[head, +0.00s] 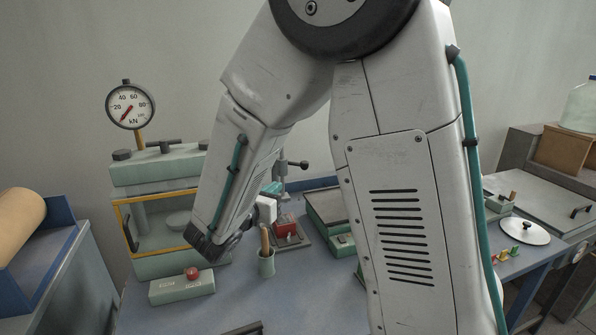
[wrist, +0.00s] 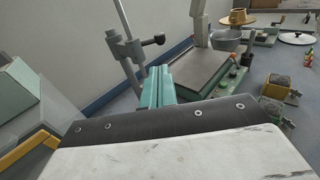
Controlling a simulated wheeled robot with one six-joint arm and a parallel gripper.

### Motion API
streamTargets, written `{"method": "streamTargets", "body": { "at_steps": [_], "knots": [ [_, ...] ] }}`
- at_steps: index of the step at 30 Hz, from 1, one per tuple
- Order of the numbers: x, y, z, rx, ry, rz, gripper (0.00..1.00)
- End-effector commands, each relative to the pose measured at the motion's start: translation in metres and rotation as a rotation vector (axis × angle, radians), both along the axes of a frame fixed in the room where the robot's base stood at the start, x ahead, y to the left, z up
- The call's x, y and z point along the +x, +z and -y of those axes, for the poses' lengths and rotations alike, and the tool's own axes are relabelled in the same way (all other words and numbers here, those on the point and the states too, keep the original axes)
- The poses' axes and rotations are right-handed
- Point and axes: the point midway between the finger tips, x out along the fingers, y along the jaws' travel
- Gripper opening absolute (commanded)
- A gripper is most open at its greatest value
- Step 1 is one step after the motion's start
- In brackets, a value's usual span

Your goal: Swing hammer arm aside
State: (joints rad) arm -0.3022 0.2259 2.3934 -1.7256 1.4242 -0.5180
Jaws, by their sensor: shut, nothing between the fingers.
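What looks like the hammer arm, a grey clamp with a side rod and dark knob (wrist: 153,40), sits on an upright metal post (wrist: 124,20) in the wrist view. In the head view the same dark knob (head: 304,164) shows just right of my forearm. My gripper (wrist: 157,88) has teal fingers, closed together and empty. They point toward the post's right side, below the knob; whether they touch anything is unclear. In the head view my gripper (head: 271,188) is partly hidden by my arm. A red block (head: 285,225) sits on a small base below it.
A press with a yellow-framed guard (head: 122,215) and dial gauge (head: 130,106) stands left. A flat-topped scale (wrist: 200,75) stands behind the gripper, with a metal bowl (wrist: 226,40) beyond. A green cup (head: 266,264) and red-button box (head: 181,286) are at the front.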

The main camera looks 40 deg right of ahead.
Motion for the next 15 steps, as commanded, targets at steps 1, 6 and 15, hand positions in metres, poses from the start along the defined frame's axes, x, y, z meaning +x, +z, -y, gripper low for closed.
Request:
{"method": "streamTargets", "body": {
  "at_steps": [1,6,15],
  "knots": [
    [0.000,0.000,0.001,0.000,-0.001,0.000,0.00],
    [0.006,-0.001,0.013,0.002,-0.005,0.000,0.00],
    [0.034,-0.004,0.066,0.003,-0.008,0.000,0.00]
  ]
}}
